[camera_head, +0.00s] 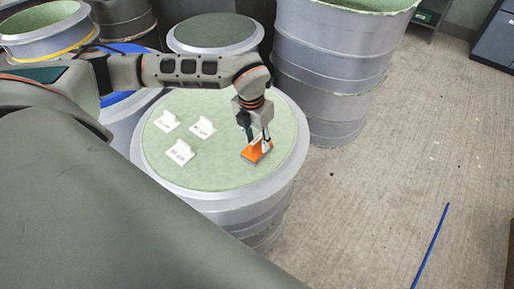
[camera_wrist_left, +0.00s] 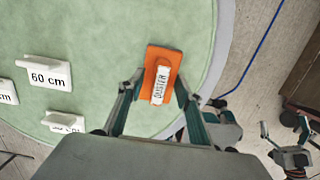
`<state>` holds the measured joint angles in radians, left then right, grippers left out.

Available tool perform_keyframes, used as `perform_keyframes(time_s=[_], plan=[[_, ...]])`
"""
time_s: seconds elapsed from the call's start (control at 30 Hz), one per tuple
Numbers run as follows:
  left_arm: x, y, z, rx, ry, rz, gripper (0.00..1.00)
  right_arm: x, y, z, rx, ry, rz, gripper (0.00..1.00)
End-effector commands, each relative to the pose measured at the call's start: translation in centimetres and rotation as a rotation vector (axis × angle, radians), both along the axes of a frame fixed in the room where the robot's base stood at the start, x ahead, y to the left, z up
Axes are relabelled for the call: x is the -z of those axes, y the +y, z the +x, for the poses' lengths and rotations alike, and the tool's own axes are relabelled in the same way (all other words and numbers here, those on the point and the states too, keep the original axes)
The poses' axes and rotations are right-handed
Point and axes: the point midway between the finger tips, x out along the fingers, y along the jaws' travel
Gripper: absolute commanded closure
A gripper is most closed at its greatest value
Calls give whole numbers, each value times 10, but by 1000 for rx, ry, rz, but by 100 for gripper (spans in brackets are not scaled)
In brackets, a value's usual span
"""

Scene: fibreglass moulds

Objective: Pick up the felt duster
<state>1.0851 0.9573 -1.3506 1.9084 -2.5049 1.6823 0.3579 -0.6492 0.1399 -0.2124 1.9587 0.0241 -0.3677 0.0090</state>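The felt duster (camera_head: 255,153) is an orange block lying on the round pale green top of a grey mould (camera_head: 215,183), near its right side. In the left wrist view the duster (camera_wrist_left: 165,60) shows a white handle lettered DUSTER. My left gripper (camera_head: 257,142) points down at the duster. In the left wrist view the fingers of this gripper (camera_wrist_left: 161,82) are spread, one on each side of the duster. I cannot tell whether they touch it. My right gripper (camera_wrist_left: 285,127) shows at the lower right of the left wrist view, its fingers apart and empty.
Several white label stands, including the 60 cm one (camera_wrist_left: 45,73), stand on the same top, left of the duster. A tall grey mould (camera_head: 335,70) stands behind right. A blue rod (camera_head: 431,245) lies on the floor, which is largely clear at right.

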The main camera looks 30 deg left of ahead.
Motion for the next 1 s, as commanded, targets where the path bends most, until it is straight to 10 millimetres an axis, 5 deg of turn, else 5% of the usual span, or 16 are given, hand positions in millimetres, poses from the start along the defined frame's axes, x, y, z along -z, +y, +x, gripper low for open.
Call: perform_keyframes(time_s=[0.2, 0.37, 0.77, 1.0], plan=[[1, 0, 0, 0, -1, 0, 65, -2, 0, 1, 0, -3, 1, 0], [1, 0, 0, 0, -1, 0, 100, -3, 0, 2, 0, -6, 1, 0], [-2, 0, 1, 0, -2, -1, 100, -3, 0, 2, 0, -6, 1, 0], [-25, 0, 2, 0, -5, -1, 100, -3, 0, 1, 0, -4, 1, 0]])
